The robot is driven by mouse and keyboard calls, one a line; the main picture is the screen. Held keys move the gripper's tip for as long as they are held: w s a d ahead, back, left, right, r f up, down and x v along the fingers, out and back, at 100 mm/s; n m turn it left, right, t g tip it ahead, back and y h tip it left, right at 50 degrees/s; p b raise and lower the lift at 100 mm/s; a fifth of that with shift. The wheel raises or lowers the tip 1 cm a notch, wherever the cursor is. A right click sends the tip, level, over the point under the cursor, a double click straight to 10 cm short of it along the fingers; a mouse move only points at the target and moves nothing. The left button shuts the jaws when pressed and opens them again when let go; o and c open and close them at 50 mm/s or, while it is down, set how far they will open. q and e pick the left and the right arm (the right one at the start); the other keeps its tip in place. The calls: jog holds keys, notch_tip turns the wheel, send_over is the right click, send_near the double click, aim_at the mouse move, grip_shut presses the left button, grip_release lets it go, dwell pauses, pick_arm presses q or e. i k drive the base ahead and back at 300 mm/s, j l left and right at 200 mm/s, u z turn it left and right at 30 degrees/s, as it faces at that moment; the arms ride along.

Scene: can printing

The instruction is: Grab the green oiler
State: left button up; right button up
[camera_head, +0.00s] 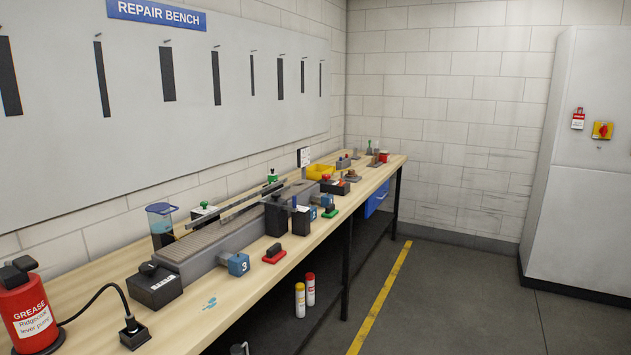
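No thing is clearly readable as the green oiler at this distance. Several small green things are on the long wooden bench (205,320). A small green thing with a dark top (273,176) is behind the grey conveyor-like machine (195,250). A green-and-white thing with a dark knob (204,210) is near the blue-lidded clear container. A low green block with a dark handle (330,211) is at the front edge. A tiny upright green thing (368,146) is at the far end. Neither gripper is in view.
A red grease pump (29,312) with a black hose stands at the near left. A black box (154,287), blue block (238,264), red block (274,254) and yellow bin (320,171) crowd the bench. The floor (460,300) on the right is clear up to the grey cabinet (585,180).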

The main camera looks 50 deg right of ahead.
aim_at(271, 177)
jog(key=z, duration=1.4)
jog(key=i+l, duration=0.3)
jog(key=l, duration=0.15)
jog(key=i+l, duration=0.25)
jog(key=l, duration=0.2)
jog(key=i+l, duration=0.6)
jog(key=l, duration=0.25)
jog(key=i+l, duration=0.25)
jog(key=l, duration=0.2)
jog(key=i+l, duration=0.3)
jog(key=l, duration=0.15)
jog(key=u, duration=0.05)
